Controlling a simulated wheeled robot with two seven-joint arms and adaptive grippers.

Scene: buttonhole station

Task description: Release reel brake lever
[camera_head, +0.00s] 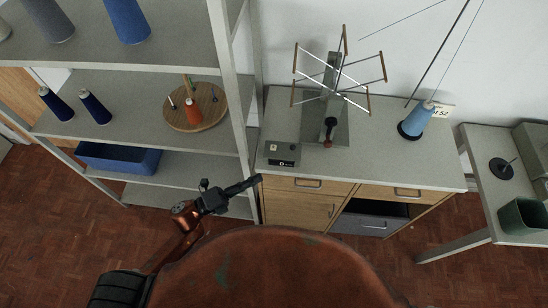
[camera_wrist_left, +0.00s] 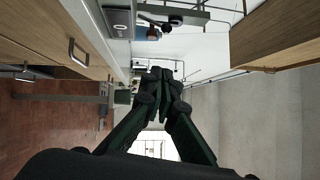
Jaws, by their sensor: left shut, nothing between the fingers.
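The reel (camera_head: 338,80) stands on the grey cabinet top, a spoked metal frame with wood-tipped arms on a grey plate stand. A black lever with a dark knob (camera_head: 331,123) stands upright at the front of the stand, with a red part (camera_head: 328,143) at its foot. In the left wrist view, turned sideways, a black knob (camera_wrist_left: 175,21) shows near the top. My left gripper (camera_head: 259,180) is shut and empty, in front of the cabinet's left front edge, left of and nearer than the lever, not touching it. My right gripper is not in view.
A small grey control box (camera_head: 282,154) sits on the cabinet top between gripper and lever. A blue cone of yarn (camera_head: 416,121) stands right of the reel. A shelf rack (camera_head: 240,120) with spools is close on the left. A side table (camera_head: 510,205) stands right.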

